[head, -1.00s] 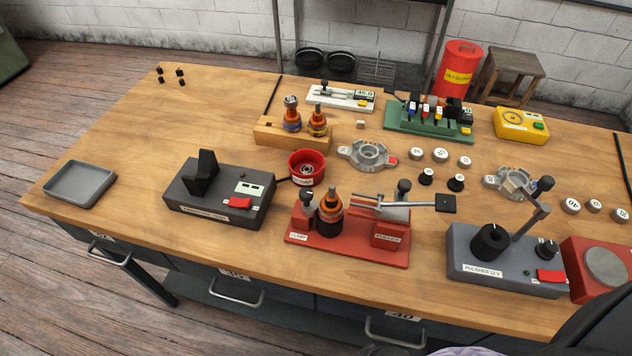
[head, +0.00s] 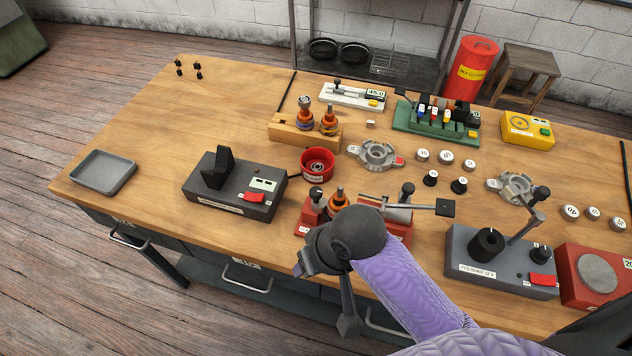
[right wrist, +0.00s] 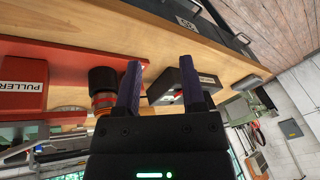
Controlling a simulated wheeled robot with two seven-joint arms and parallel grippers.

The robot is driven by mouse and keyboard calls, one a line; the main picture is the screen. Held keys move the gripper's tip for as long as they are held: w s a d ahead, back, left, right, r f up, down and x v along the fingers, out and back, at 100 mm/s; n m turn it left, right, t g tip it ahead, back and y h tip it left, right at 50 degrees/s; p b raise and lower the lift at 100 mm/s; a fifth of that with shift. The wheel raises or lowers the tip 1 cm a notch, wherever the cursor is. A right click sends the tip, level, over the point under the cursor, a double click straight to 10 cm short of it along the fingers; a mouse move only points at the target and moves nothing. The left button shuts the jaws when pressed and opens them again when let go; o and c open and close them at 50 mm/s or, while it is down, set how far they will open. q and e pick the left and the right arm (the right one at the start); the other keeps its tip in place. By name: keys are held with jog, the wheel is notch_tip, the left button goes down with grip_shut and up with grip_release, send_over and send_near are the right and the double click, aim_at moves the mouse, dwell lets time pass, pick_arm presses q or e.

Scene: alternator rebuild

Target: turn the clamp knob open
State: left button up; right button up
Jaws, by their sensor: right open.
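The red clamp and puller fixture (head: 398,234) stands near the front of the bench, partly hidden by my right arm. The clamp knob (head: 317,194) is black and sits upright on the clamp block at its left end. The rotor (head: 338,203) stands beside it and also shows in the right wrist view (right wrist: 103,82). My right gripper (head: 299,268) is in front of the fixture, below and left of the knob in the picture. My left gripper is out of view.
A dark grey tester (head: 232,190) stands left of the fixture, with a red cup (head: 318,165) behind. The polisher (head: 480,262) stands to the right. Bare wood lies between the tester and the grey tray (head: 103,173).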

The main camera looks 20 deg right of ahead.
jog(key=w+a+r+m+g, duration=0.1)
jog(key=w+r+m+g, duration=0.15)
jog(key=w, duration=0.45)
notch_tip(320, 180, up, 7)
jog(key=m+h, duration=0.3)
jog(key=m, duration=0.3)
send_over(316, 190)
jog(key=shift+n, duration=0.35)
notch_tip(316, 190, down, 9)
jog(key=b, duration=0.2)
jog(key=shift+b, duration=0.35)
grip_shut()
